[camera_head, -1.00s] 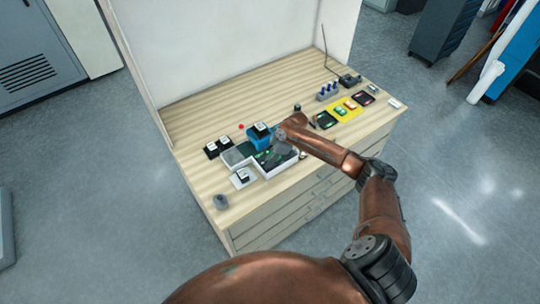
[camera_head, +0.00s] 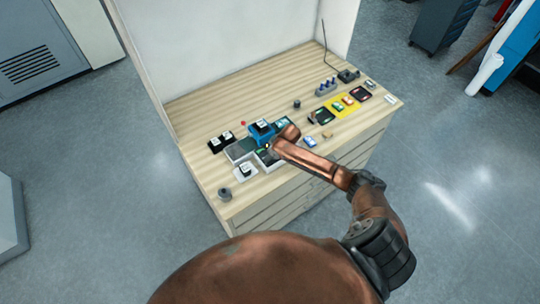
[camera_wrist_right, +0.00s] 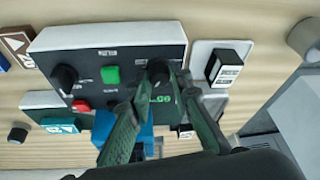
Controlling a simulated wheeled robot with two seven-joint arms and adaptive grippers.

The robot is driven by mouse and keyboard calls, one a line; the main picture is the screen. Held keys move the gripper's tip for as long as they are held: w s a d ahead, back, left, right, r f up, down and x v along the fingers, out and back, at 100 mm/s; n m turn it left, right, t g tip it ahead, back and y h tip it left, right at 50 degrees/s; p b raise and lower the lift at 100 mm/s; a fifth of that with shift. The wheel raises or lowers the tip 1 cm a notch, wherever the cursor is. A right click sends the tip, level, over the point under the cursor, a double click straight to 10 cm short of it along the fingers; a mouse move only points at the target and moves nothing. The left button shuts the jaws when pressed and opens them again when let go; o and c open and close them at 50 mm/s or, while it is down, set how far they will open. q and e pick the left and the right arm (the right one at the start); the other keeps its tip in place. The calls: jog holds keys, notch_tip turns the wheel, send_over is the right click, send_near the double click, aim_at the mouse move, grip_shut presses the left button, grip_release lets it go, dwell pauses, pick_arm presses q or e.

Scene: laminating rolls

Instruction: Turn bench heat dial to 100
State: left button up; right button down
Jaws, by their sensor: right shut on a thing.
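A dark control panel (camera_wrist_right: 95,55) on a white base fills the upper middle of the right wrist view. It carries a black dial (camera_wrist_right: 158,69) and another black dial (camera_wrist_right: 66,77) farther left, with a green button (camera_wrist_right: 110,74) and a red button (camera_wrist_right: 80,105). The panel's print is too blurred to read a setting. My right gripper (camera_wrist_right: 164,88) is shut on the first dial, with a finger on either side of it. In the head view my right wrist partly hides the panel (camera_head: 266,157). My left gripper is not in view.
A blue block-like device (camera_head: 261,131) stands just behind the panel. A white pad with a black block (camera_head: 246,170) lies beside it. Bare wood (camera_head: 225,93) lies toward the back.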

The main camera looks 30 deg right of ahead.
dwell(0.4)
jog(key=c, duration=1.8)
grip_release()
jog(key=shift+o, duration=0.2)
jog(key=v, duration=1.2)
